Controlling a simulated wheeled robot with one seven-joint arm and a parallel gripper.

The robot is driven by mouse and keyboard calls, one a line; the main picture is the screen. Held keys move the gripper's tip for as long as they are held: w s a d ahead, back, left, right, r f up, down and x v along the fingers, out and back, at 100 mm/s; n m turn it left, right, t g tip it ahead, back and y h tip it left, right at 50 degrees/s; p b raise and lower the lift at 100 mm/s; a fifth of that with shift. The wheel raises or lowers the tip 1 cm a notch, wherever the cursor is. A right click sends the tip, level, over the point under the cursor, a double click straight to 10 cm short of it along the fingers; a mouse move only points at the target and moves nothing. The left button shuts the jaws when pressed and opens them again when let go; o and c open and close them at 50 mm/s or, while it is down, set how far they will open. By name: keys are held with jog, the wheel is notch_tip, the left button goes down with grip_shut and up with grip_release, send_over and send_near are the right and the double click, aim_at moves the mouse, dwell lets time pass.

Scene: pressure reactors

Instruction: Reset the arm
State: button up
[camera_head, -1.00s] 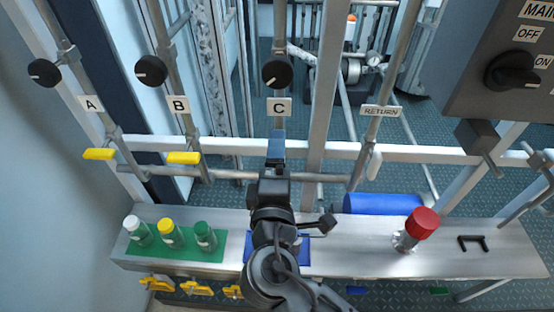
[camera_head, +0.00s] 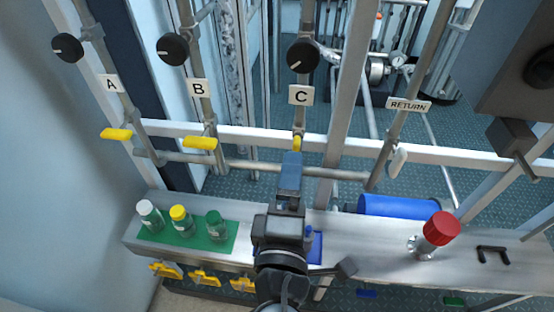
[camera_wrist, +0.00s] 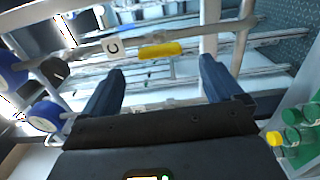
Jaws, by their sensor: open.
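My gripper (camera_head: 291,160) is in front of the pipe under label C (camera_head: 301,95), above the metal shelf. In the wrist view my gripper (camera_wrist: 158,85) has its two dark fingers wide apart, with nothing between them. The yellow valve handle of line C (camera_wrist: 160,50) lies ahead of the fingertips and apart from them. In the head view this handle (camera_head: 297,143) shows just above the gripper. The yellow handles of lines A (camera_head: 116,134) and B (camera_head: 200,143) lie sideways across their pipes.
Several bottles, including a yellow-capped one (camera_head: 182,220), stand on a green mat (camera_head: 215,245) at the shelf's left. A red-capped vessel (camera_head: 440,230) and black handle (camera_head: 494,252) are at right. A blue cylinder (camera_head: 398,206) lies behind the shelf. A horizontal rail (camera_head: 350,146) crosses behind.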

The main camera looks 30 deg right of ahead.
jog(key=s+d+f+m+g+y, duration=0.1)
jog(key=s+f+g+y, duration=0.1)
jog(key=s+f+y, duration=0.9)
jog(key=s+d+r+m+t, duration=0.1)
jog(key=s+d+r+m, duration=0.1)
jog(key=s+r+m, duration=0.3)
jog(key=s+d+r+m+t, duration=0.1)
jog(key=s+r+m, duration=0.3)
jog(key=s, duration=0.6)
jog(key=shift+s+d+r+m, duration=0.35)
jog(key=shift+d+r+m, duration=0.05)
jog(key=shift+d+m, duration=0.1)
